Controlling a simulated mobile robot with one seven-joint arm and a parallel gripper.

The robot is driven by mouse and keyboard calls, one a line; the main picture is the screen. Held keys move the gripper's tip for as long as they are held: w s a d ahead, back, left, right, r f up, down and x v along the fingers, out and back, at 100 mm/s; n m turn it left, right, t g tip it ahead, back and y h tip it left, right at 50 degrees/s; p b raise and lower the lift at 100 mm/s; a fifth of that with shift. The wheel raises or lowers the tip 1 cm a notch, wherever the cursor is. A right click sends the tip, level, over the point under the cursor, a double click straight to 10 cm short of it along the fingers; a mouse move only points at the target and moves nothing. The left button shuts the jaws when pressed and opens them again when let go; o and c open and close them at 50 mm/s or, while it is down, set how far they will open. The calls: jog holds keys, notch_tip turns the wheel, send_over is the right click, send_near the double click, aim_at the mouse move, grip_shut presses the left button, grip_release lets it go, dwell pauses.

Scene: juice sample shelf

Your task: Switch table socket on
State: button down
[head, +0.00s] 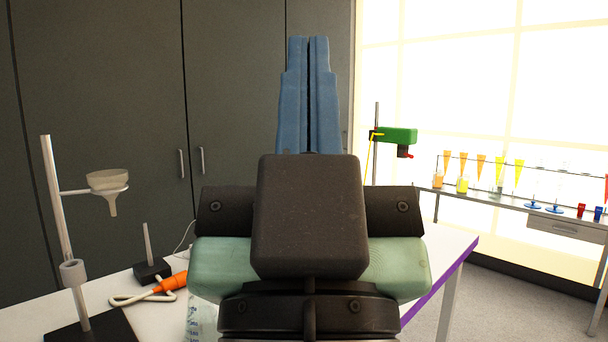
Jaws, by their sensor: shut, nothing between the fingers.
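My gripper (309,95) fills the middle of the head view. Its two blue fingers point up and lie side by side, shut with nothing between them. They stand in front of the dark cabinet doors, above the white table (228,285). I cannot make out a table socket or its switch; my gripper and arm hide much of the table. An orange plug-like piece (172,283) with a pale cable lies on the table to the left of my gripper, beside a small black block with an upright rod (150,262).
A stand with a funnel (108,184) rises at the left front. A green device (398,135) on a pole stands behind the table at the right. A bench (510,211) with coloured juice samples runs along the bright window. Grey cabinets (95,120) close off the back.

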notch_tip(320, 180, up, 17)
jog(key=p, duration=1.4)
jog(key=shift+r, duration=0.1)
jog(key=shift+w, duration=0.1)
